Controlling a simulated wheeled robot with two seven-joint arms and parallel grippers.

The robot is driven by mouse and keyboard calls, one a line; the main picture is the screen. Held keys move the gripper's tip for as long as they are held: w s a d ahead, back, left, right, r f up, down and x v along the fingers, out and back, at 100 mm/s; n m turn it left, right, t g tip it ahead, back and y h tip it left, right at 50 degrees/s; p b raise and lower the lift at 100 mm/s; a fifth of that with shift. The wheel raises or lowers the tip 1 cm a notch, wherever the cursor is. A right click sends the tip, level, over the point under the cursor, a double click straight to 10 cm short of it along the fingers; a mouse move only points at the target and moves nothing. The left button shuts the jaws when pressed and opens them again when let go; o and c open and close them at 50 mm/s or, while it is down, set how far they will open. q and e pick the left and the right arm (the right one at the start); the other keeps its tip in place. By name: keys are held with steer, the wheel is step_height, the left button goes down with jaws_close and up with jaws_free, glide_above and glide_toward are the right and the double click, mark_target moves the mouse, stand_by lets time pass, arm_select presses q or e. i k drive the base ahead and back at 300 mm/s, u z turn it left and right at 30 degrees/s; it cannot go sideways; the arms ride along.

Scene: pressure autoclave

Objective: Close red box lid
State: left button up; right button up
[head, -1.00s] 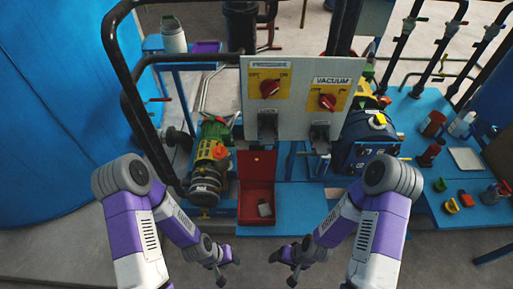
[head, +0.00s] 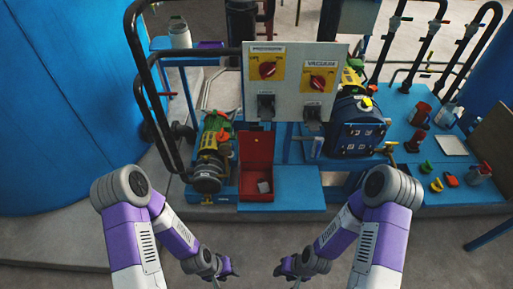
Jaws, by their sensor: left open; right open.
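The red box (head: 257,190) sits on a blue platform below the control panel. Its red lid (head: 257,148) stands open, upright at the back of the box. A small grey object (head: 263,187) lies inside the box. My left gripper (head: 226,277) is open and empty, in front of the box and a little to its left. My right gripper (head: 289,275) is open and empty, in front of the box and to its right. Neither gripper touches the box.
A grey control panel (head: 293,82) with two red knobs overhangs the box. A pump (head: 212,152) stands close left of the box. Bare blue platform (head: 297,188) lies to its right. A blue machine (head: 353,127) stands further right. The floor in front is clear.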

mark_target(250, 150)
steer(key=z, duration=0.05)
steer(key=k, duration=0.65)
steer(key=u, duration=0.85)
steer(key=i, duration=1.3)
steer(key=z, duration=0.85)
